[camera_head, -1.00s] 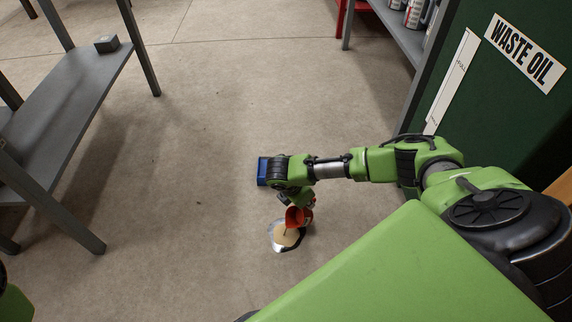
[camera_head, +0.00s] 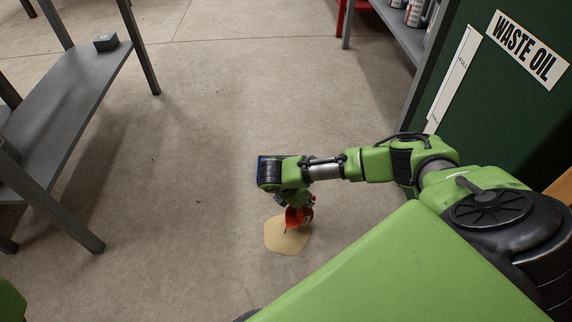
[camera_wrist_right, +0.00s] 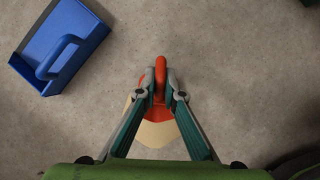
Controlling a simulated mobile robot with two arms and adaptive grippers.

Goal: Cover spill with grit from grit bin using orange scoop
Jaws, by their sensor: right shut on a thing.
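My right gripper (camera_wrist_right: 159,100) is shut on the orange scoop (camera_head: 299,217), whose handle shows between the fingers in the right wrist view (camera_wrist_right: 160,72). The scoop hangs tilted just over a tan patch of grit (camera_head: 284,238) on the floor. The grit also shows partly behind the gripper in the right wrist view (camera_wrist_right: 150,137). No dark spill shows around the grit's visible edges; the scoop hides part of the patch. My left gripper is not in view. I see no grit bin that I can make out.
A blue dustpan-like thing with a handle (camera_wrist_right: 60,47) lies on the floor close by, partly behind my right arm. A grey shelf (camera_head: 77,90) stands at left. A green cabinet marked WASTE OIL (camera_head: 478,110) stands at right. The floor between is clear.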

